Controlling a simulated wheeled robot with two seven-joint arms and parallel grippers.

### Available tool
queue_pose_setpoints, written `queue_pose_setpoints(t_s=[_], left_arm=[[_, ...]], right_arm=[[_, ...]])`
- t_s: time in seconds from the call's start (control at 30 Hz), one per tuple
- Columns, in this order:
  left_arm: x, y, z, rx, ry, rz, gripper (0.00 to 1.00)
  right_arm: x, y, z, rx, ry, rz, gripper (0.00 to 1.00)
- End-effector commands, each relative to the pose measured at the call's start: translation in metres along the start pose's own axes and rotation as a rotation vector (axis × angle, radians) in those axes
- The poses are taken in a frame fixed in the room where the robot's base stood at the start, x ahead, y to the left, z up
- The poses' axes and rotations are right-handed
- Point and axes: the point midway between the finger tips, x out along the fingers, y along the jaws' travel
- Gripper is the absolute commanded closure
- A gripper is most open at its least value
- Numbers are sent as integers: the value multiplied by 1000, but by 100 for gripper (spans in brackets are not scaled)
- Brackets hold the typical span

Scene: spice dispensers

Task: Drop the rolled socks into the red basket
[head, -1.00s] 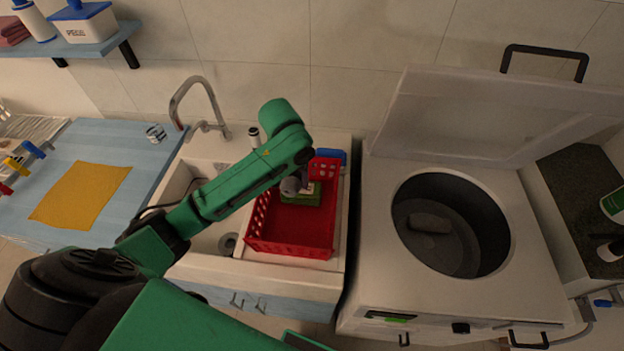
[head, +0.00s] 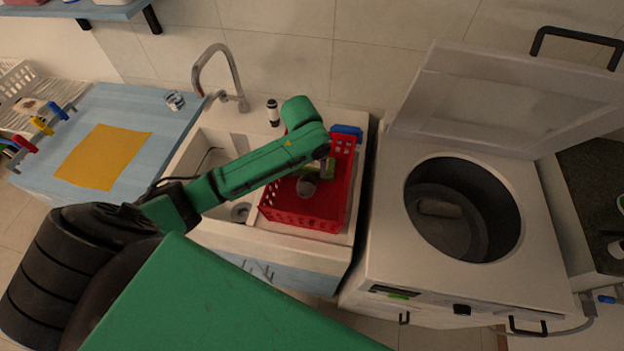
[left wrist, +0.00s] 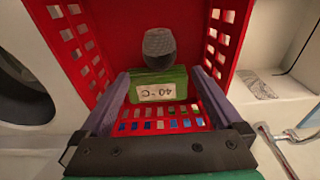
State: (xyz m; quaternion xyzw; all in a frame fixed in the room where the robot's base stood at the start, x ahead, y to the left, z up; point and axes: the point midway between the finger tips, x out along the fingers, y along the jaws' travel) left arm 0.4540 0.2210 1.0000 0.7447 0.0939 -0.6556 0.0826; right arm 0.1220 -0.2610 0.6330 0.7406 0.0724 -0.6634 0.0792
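The rolled socks (head: 306,187), a grey speckled ball, are inside the red basket (head: 285,217), toward its front. In the left wrist view the socks (left wrist: 159,46) lie beyond my fingertips, clear of them, against the red of the basket (left wrist: 105,18). My left gripper (left wrist: 161,78) is open, its two fingers spread wide. In the head view its wrist hangs over the back of the basket and its fingers are mostly hidden. A green block (left wrist: 157,88) with a white "40 °C" label shows between the fingers; I cannot tell if they touch it. My right gripper is not in view.
The basket stands on the right side of the sink unit, below a tap (head: 238,75). An open-lidded washer (head: 385,255) stands to the right. A blue counter (head: 150,100) with a yellow cloth (head: 102,157) is at left. A blue item (head: 347,131) lies behind the basket.

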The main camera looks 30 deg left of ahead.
Motion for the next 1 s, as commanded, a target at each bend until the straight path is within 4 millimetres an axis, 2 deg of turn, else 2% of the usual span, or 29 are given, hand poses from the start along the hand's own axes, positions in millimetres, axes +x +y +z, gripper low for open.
queue_pose_setpoints(t_s=[0.17, 0.27, 0.37, 0.53, 0.6, 0.67, 0.8, 1.0], left_arm=[[-2, 0, 0, 0, 0, 1, 0], [-12, 1, -1, 0, 3, 3, 0], [-35, 1, -1, 0, 7, 4, 0], [-88, 1, 0, 1, 9, 5, 0], [-116, -1, 0, 2, 9, -1, 0], [-129, -2, 0, 2, 9, -3, 0], [-144, -1, 1, 0, 8, -2, 0], [-147, -1, 3, 0, 1, 0, 0]], right_arm=[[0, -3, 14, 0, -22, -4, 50], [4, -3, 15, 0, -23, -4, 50], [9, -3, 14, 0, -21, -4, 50], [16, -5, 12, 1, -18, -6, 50], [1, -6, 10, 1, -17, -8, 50], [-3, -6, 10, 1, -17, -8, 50], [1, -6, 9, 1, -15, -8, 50], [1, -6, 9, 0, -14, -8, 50]])
